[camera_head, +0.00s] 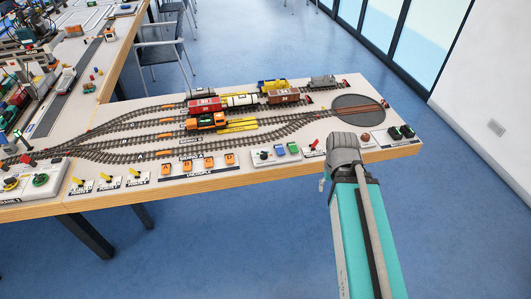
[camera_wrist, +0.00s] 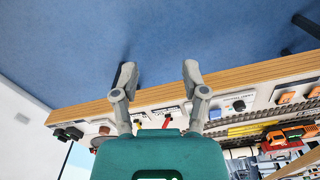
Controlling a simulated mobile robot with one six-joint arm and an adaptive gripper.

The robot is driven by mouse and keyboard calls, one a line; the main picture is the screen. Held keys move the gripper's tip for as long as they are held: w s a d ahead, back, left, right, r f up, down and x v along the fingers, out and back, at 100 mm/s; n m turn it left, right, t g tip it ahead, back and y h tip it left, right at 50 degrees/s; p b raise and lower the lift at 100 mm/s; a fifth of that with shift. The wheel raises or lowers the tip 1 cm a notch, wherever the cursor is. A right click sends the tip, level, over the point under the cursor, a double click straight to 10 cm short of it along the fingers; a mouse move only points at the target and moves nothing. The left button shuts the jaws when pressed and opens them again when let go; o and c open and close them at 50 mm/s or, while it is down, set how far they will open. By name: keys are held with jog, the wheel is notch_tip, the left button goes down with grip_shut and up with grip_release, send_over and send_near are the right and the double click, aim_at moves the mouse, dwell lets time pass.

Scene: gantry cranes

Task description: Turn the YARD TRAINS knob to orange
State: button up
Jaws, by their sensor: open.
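The lettering on the panels is too small to read, so I cannot tell which knob is labelled YARD TRAINS. A small white panel at the table's front edge carries a black knob (camera_head: 264,154) beside blue and green parts. The same black knob shows in the wrist view (camera_wrist: 239,105), right of my fingers. At the far left, a grey control box (camera_head: 40,187) has a yellow knob (camera_head: 11,184) and a green knob (camera_head: 40,180). My gripper (camera_head: 343,148) is near the front edge, right of the black knob. Its fingers (camera_wrist: 160,75) are spread apart and empty.
Model trains stand on tracks, including an orange locomotive (camera_head: 206,121). A round turntable (camera_head: 358,109) is at the right end. Orange buttons (camera_head: 198,163), yellow levers (camera_head: 105,174) and a red lever (camera_head: 314,145) line the front. Blue floor is clear before the table.

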dwell(0.5)
jog(key=shift+o, duration=1.7)
jog(key=shift+w, duration=0.15)
jog(key=n, duration=2.1)
send_over(264, 153)
jog(key=shift+r+p, duration=0.3)
jog(key=shift+f, duration=0.2)
notch_tip(264, 153, down, 13)
jog(key=b, duration=1.3)
jog(key=shift+f+b, duration=0.2)
jog(key=shift+b, duration=0.2)
